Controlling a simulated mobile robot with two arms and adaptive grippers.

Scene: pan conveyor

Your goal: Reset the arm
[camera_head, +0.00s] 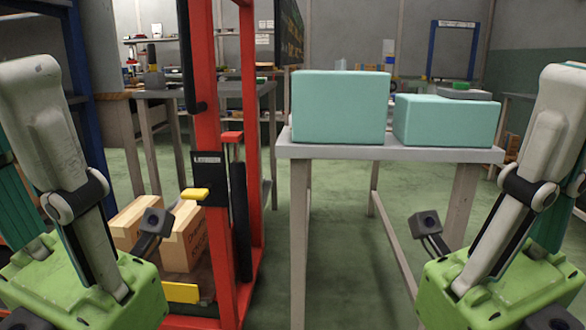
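My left gripper (45,110) stands at the left edge, a pale grey jointed finger rising from a green housing. My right gripper (545,120) stands at the right edge in a near mirror pose. Each has a dark camera-like block on a short stalk on its inner side. Teal strips show partly behind the pale fingers. The other fingers are hidden or cut off, so I cannot tell how wide either gripper is spread. I see nothing held in either one. Both are apart from the table in the middle.
A grey table (390,152) ahead holds a tall teal box (340,108) and a lower teal box (445,120) with a small grey-green item on top. A red frame (210,150) with cardboard boxes (185,238) stands left of it. Green floor shows between my arms.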

